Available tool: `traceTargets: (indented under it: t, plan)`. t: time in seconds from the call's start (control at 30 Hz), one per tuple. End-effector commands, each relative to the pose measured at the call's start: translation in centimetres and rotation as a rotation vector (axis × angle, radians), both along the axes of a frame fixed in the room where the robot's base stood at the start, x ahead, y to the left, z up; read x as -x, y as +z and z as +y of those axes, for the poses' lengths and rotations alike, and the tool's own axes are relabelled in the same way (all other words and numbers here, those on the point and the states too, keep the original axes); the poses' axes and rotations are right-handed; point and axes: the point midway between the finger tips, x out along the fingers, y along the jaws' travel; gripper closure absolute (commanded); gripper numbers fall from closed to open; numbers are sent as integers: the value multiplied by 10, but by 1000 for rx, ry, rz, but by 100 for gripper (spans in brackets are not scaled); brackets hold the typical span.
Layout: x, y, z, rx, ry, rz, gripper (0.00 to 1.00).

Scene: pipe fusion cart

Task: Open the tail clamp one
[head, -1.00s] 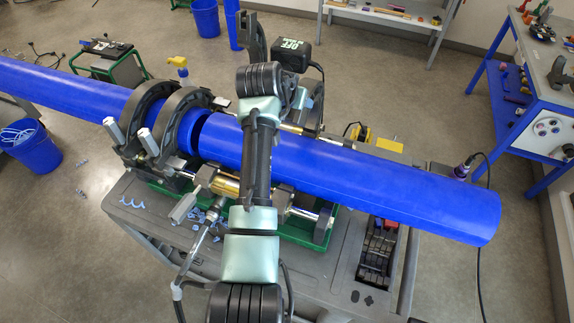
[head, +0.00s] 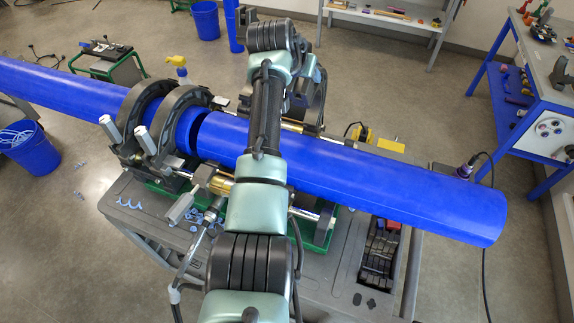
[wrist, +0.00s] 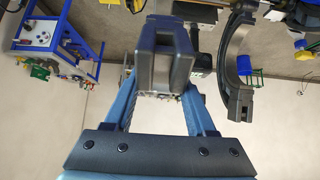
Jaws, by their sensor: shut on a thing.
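My gripper (wrist: 158,92) shows in the wrist view with its blue fingers on either side of a dark block-like clamp end (wrist: 163,48); it is shut on this part. In the head view my arm reaches over the blue pipe (head: 400,190) and hides much of the clamps there. A dark curved clamp half (head: 319,95) shows just right of my arm, beyond the pipe and swung back off it. Another raised clamp half (head: 246,18) stands left of my arm; its open arc shows in the wrist view (wrist: 238,70). Which one is tail clamp one is unmarked.
Two closed dark clamps (head: 177,103) with pale handles hold the left pipe (head: 60,83). The grey cart (head: 130,212) is below. A blue workbench (head: 535,110) stands right and a blue bin (head: 32,148) left. Open floor lies behind the cart.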

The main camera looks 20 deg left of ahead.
Motion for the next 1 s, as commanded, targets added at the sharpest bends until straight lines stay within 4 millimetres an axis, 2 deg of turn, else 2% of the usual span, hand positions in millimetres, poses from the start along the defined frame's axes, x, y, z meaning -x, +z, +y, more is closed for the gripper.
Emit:
traceTargets:
  t: [0.27,0.7,1.0]
  plan:
    - [-4,3,0,-1,0,-9,88]
    - [-41,12,-1,-1,0,-7,88]
    - [-50,17,-2,-1,0,-4,88]
